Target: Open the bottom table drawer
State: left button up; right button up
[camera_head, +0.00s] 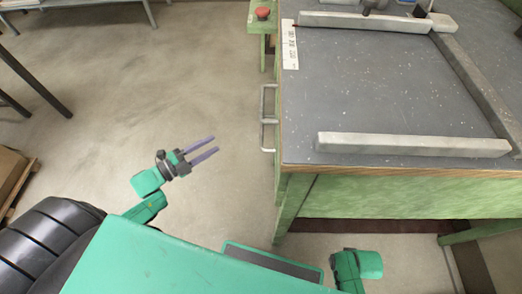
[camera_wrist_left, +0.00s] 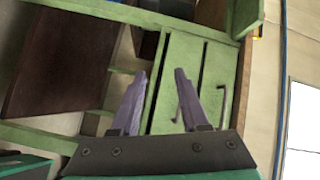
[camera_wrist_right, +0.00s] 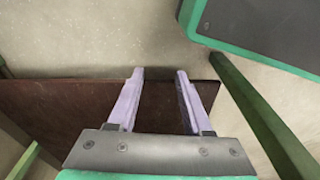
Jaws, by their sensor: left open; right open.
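The green table (camera_head: 410,196) stands at the right in the head view. Metal drawer handles (camera_head: 263,135) stick out from its left side; which drawer each belongs to is unclear there. The left wrist view shows two green drawer fronts, tilted. The bottom drawer (camera_wrist_left: 178,75) is the one farther from the tabletop edge; its handle is partly hidden by a finger. The top drawer's handle (camera_wrist_left: 223,105) is beside it. My left gripper (camera_head: 213,147) is open and empty, left of the handles and apart from them. My right gripper (camera_wrist_right: 160,72) is open and empty, over a dark brown panel.
The grey tabletop (camera_head: 380,85) carries pale bars, one a front bar (camera_head: 410,144). A red button (camera_head: 263,13) is beyond the table. A dark brown panel (camera_wrist_right: 75,115) lies low by the table legs.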

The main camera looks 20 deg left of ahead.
aim_at(262, 128)
pick_arm(q)
jog(key=s+d+r+m+g+h+b, duration=0.1)
jog(key=s+d+r+m+g+h, duration=0.15)
jog(key=d+r+m+h, duration=0.35)
jog(key=x, duration=0.8)
jog(key=w+f+x, duration=0.1)
jog(key=x, duration=0.4)
jog(key=shift+a+b, duration=0.25)
jog(key=shift+b, duration=0.1)
pick_arm(e)
jog(key=shift+w+a+r, duration=0.25)
jog(key=shift+w+r, duration=0.25)
jog(key=shift+w+a+r, duration=0.2)
jog(key=shift+w+r, duration=0.25)
jog(key=shift+w, duration=0.05)
pick_arm(q)
grip_shut()
jog(key=shift+f+y, duration=0.1)
jog(key=shift+y, duration=0.2)
pick_arm(e)
jog(key=shift+s, duration=0.1)
